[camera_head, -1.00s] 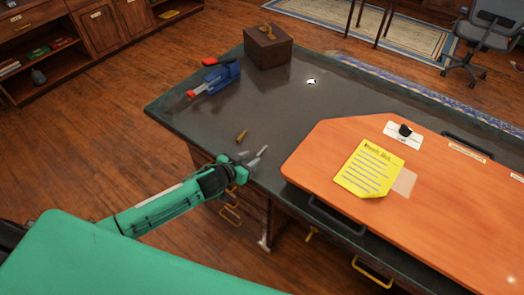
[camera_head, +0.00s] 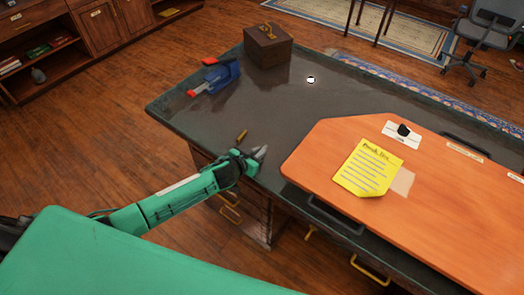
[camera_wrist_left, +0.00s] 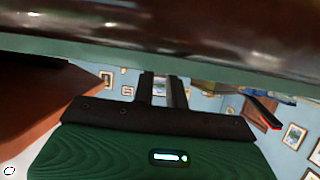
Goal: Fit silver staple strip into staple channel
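A blue stapler-like tool (camera_head: 222,76) with red parts lies at the far left of the dark tabletop (camera_head: 270,110). Its staple channel cannot be made out at this size. I cannot pick out a silver staple strip in either view. My left gripper (camera_head: 261,153) is at the table's near edge, to the right of and below a small brass-coloured piece (camera_head: 241,136), apart from the blue tool. Its two fingers (camera_wrist_left: 164,90) show with a gap between them in the left wrist view, and I see nothing held. My right gripper is not in view.
A brown wooden box (camera_head: 268,48) stands at the back corner. A small white round item (camera_head: 310,80) lies mid-table. An orange board (camera_head: 440,190) with a yellow note (camera_head: 368,167) covers the right side.

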